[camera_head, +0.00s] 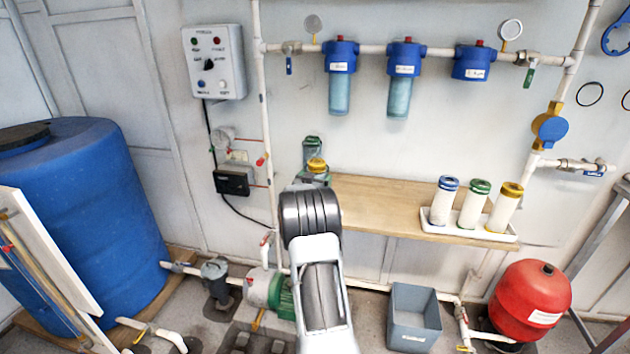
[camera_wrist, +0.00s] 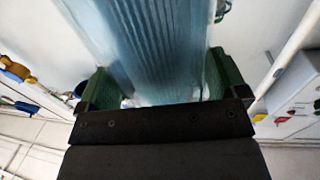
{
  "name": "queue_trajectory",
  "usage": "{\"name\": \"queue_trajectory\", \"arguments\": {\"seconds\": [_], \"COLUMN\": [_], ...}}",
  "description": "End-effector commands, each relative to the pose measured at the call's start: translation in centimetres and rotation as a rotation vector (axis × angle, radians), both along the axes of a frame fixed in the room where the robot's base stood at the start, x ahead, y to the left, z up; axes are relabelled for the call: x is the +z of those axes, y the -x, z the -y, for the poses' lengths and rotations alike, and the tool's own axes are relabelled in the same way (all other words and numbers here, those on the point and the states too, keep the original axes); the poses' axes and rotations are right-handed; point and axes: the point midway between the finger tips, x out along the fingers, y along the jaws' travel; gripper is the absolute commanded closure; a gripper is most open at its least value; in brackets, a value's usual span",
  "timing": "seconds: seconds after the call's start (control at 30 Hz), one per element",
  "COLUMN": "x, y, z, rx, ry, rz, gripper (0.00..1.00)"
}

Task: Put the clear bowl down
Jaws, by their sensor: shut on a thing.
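The clear bowl (camera_wrist: 150,50) is a pale blue, see-through cylinder with fine lengthwise lines. In the wrist view it lies between the two green fingers of my gripper (camera_wrist: 160,82), which is shut on it. Its far end runs out of the top of that view. In the head view my arm hides most of the gripper and the bowl. A green-topped piece (camera_head: 312,145) and a yellow-topped piece (camera_head: 317,165) show just beyond my arm; I cannot tell whether they are held or standing on the bench.
A wooden bench (camera_head: 385,203) runs along the wall. A white tray (camera_head: 440,229) at its right end holds three capped cartridges; the bench left of it is clear. Two blue filter housings (camera_head: 340,55) carry bowls; the right housing (camera_head: 472,62) has none. A grey bin (camera_head: 413,305) stands below.

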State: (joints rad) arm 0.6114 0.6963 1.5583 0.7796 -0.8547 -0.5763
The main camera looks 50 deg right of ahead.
Motion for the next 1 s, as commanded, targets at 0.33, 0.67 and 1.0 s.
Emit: {"name": "queue_trajectory", "arguments": {"seconds": [0.33,0.67,1.0], "x": [0.0,0.0,0.0], "y": [0.0,1.2,3.6], "z": [0.0,-3.0,-8.7], "rx": [0.0,0.003,0.002], "ry": [-0.002,-0.002,-0.001], "rz": [-0.001,-0.001,0.001], "gripper": [0.0,0.0,0.0]}}
